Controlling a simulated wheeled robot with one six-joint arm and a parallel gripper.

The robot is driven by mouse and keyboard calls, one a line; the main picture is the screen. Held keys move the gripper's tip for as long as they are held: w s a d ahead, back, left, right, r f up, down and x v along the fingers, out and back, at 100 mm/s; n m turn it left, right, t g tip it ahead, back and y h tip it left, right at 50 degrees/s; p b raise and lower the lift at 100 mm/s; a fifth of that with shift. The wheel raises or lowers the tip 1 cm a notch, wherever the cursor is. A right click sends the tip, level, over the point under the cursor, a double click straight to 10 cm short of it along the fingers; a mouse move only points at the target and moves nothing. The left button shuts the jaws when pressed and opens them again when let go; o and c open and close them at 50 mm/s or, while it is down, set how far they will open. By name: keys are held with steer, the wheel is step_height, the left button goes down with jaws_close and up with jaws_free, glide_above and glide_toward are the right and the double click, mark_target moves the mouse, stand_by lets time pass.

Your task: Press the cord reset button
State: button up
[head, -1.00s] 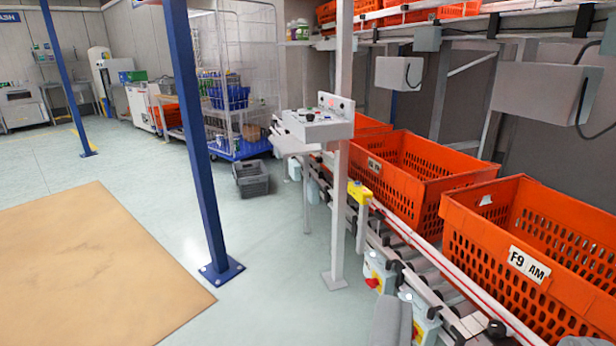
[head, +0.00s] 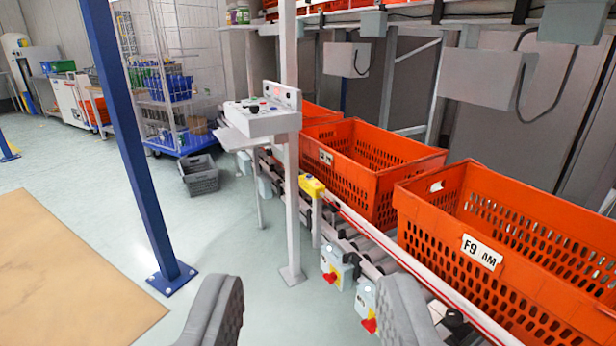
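A white control box (head: 255,115) with several small buttons and knobs stands on a grey post (head: 291,220) left of the middle. A yellow box (head: 312,186) sits lower, at the conveyor's edge beside the post. Two pale boxes with red knobs (head: 330,277) (head: 369,325) hang below the conveyor edge. I cannot tell which of these bears the cord reset button; no label is readable. My gripper (head: 315,285) shows at the bottom as two grey fingers, wide apart with nothing between them. It is in front of the post's foot in the picture and appears apart from everything.
Orange totes (head: 425,225) stand on the roller conveyor (head: 350,230) at right. A blue post (head: 135,150) rises at left. A grey crate (head: 201,181) lies on the floor near a wire cage trolley (head: 165,100). Pale floor between the posts is clear.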

jaws_close()
stand_by(1.8)
